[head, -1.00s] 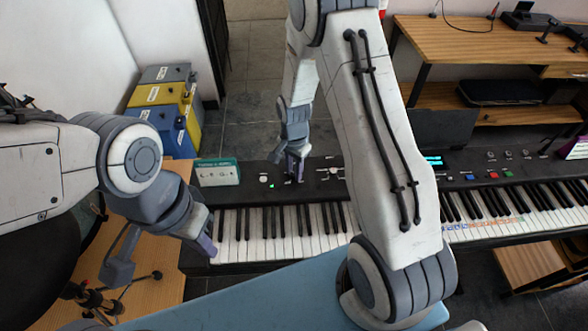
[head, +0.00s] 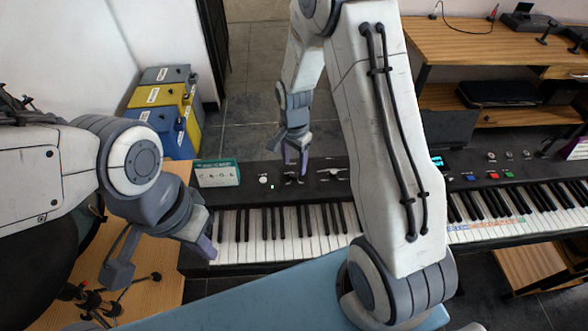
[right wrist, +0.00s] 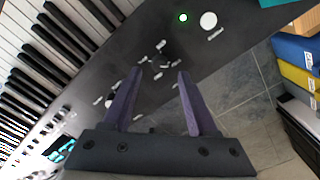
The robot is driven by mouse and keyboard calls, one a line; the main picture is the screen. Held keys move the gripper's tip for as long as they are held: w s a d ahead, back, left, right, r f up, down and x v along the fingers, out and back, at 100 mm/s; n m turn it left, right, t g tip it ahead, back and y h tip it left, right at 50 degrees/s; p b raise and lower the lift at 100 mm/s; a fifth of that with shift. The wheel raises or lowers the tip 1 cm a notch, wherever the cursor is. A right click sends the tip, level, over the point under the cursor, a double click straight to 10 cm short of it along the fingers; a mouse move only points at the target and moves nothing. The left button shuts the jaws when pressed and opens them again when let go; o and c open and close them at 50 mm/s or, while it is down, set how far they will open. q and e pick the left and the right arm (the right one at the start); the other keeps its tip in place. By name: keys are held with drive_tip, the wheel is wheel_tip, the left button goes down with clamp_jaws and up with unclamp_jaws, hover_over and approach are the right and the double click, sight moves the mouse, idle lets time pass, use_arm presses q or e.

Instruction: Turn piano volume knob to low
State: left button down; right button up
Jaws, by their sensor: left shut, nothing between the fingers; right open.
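The black piano (head: 325,188) runs across the head view. On its panel, a dark knob with white marks around it (head: 293,179) is near my right gripper (head: 295,162); it also shows in the right wrist view (right wrist: 163,60). A round white knob (head: 263,180) is left of it, also in the right wrist view (right wrist: 208,20). I cannot read which one is the volume knob. My right gripper is open, its purple fingers (right wrist: 158,100) apart with nothing between them, seemingly above the panel. My left gripper (head: 207,246) is shut and empty by the leftmost white keys.
A teal-and-white box (head: 217,173) stands at the panel's left end. Blue, yellow and grey cases (head: 165,100) stand behind on the floor. A wooden desk (head: 470,50) is at the back right. A blue padded surface (head: 240,298) lies in front.

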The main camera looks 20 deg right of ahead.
sight(293, 174)
wheel_tip(293, 174, up, 7)
drive_tip(key=shift+f, duration=0.15)
idle(0.4)
drive_tip(key=s+a+r+n, duration=0.7)
drive_tip(key=s+a+n, duration=0.3)
drive_tip(key=s+a, duration=0.15)
drive_tip(key=s+a+r+n, duration=0.1)
drive_tip(key=s+n, duration=0.3)
drive_tip(key=s, duration=0.2)
drive_tip(key=s+a+r+n+y, duration=0.1)
drive_tip(key=s+r+n, duration=0.1)
drive_tip(key=s+n, duration=0.3)
drive_tip(key=shift+s+a, duration=0.4)
drive_tip(key=shift+s, duration=0.6)
